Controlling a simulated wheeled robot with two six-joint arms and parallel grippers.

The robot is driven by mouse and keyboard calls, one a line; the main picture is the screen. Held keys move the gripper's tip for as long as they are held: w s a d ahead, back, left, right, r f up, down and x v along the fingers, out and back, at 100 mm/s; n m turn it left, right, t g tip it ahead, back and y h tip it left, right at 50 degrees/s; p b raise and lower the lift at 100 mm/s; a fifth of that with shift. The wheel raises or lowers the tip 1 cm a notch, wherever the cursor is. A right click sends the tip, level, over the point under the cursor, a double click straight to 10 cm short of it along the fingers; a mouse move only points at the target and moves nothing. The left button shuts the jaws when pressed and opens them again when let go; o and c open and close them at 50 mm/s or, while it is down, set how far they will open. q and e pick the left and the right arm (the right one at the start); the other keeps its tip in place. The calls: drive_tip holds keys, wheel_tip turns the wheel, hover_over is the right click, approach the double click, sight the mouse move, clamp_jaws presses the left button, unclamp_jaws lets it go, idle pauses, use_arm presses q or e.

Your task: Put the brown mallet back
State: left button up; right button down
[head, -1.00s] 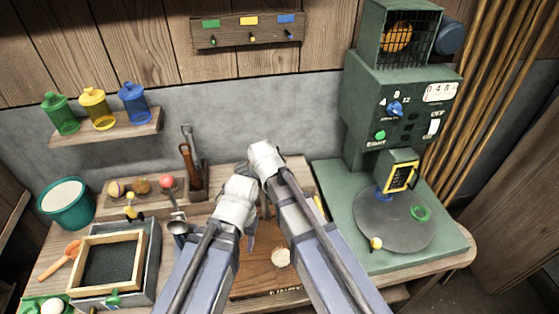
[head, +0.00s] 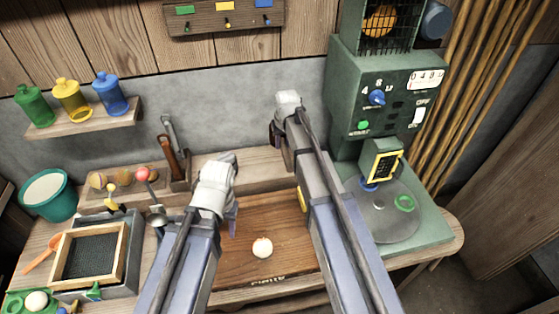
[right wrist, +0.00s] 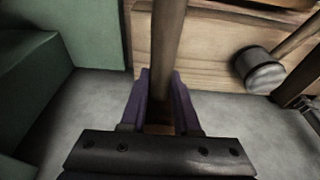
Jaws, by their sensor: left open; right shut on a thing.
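My right gripper (head: 277,133) is raised in front of the grey wall, left of the green machine. In the right wrist view its purple fingers (right wrist: 160,80) are shut on a brown wooden handle (right wrist: 168,35), which I take to be the mallet's. The mallet's head is not visible, and my arm hides the mallet in the head view. My left gripper (head: 232,222) is open and empty above the left edge of the wooden board (head: 285,225). A brown-handled tool (head: 169,155) and a grey tool (head: 168,125) stand in a wooden holder (head: 181,170) at the back left.
The green machine (head: 375,95) with its round plate (head: 385,215) stands at the right. A wall rack (head: 225,18) with coloured labels hangs above. A pale round thing (head: 262,247) lies on the board. A framed sieve (head: 90,255) and teal bucket (head: 50,195) are at left.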

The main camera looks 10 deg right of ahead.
use_arm(q)
wheel_tip(320, 180, down, 6)
drive_tip(key=b, duration=0.6)
drive_tip(key=shift+f, duration=0.2)
use_arm(e)
drive_tip(key=shift+d+f, duration=0.1)
drive_tip(key=shift+f, duration=3.1)
use_arm(q)
wheel_tip(320, 180, down, 4)
drive_tip(key=b, duration=0.4)
use_arm(e)
drive_tip(key=x, duration=0.2)
drive_tip(key=s+x, duration=0.1)
drive_tip(key=shift+w+f, duration=0.2)
drive_tip(key=shift+f, duration=0.3)
use_arm(q)
drive_tip(key=shift+r, duration=0.15)
use_arm(e)
drive_tip(key=shift+r, duration=0.1)
drive_tip(key=c, duration=0.6)
unclamp_jaws()
drive_tip(key=shift+c, duration=0.2)
